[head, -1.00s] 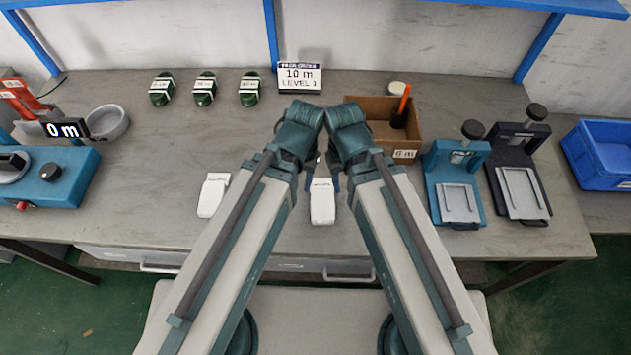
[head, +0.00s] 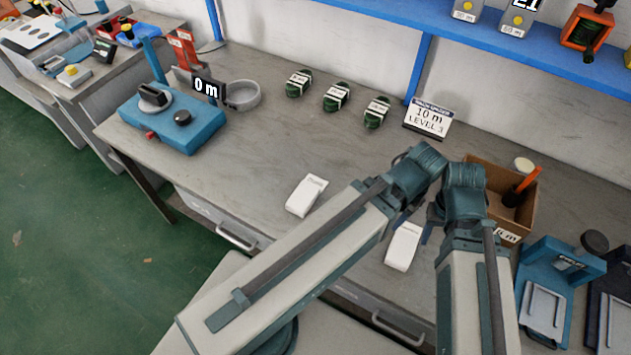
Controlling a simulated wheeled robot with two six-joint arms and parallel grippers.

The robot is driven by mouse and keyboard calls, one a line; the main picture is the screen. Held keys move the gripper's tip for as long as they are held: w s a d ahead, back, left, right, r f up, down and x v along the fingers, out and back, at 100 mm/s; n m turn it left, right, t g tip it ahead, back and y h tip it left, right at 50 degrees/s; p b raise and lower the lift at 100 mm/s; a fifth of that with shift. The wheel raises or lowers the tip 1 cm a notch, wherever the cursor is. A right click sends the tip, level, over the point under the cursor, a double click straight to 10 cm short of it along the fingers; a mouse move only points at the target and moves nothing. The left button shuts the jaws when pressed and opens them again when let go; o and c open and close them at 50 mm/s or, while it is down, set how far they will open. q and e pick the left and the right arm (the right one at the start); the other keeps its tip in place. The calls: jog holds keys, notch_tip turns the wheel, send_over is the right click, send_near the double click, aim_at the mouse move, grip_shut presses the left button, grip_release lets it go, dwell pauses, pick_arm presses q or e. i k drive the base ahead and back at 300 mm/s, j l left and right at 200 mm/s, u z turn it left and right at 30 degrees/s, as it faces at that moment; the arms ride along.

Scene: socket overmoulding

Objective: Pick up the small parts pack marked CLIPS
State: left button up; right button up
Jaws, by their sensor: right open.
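Two small white packs lie on the grey bench. One pack (head: 306,196) is left of my arms. The other pack (head: 403,247) lies between my two forearms, partly beside my left arm. Both have small print on top that is too small to read, so I cannot tell which is marked CLIPS. My right gripper (head: 428,217) is open, its blue fingers just beyond the second pack's far end and partly hidden by the wrists; I cannot tell its height. The fingers of my left gripper are hidden behind its wrist and arm.
A cardboard bin (head: 485,178) stands right of my wrists, near blue clamp fixtures (head: 548,290). Green coils (head: 337,97) and a 10 m sign (head: 428,118) line the back. A blue machine (head: 172,120) is at left. The bench left of the first pack is clear.

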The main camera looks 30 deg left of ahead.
aim_at(302, 199)
jog(key=k+j, duration=0.1)
jog(key=k, duration=0.3)
jog(key=k+j, duration=0.1)
jog(key=k, duration=0.3)
jog(key=k+j, duration=0.1)
jog(key=k, duration=0.3)
jog(key=u, duration=0.05)
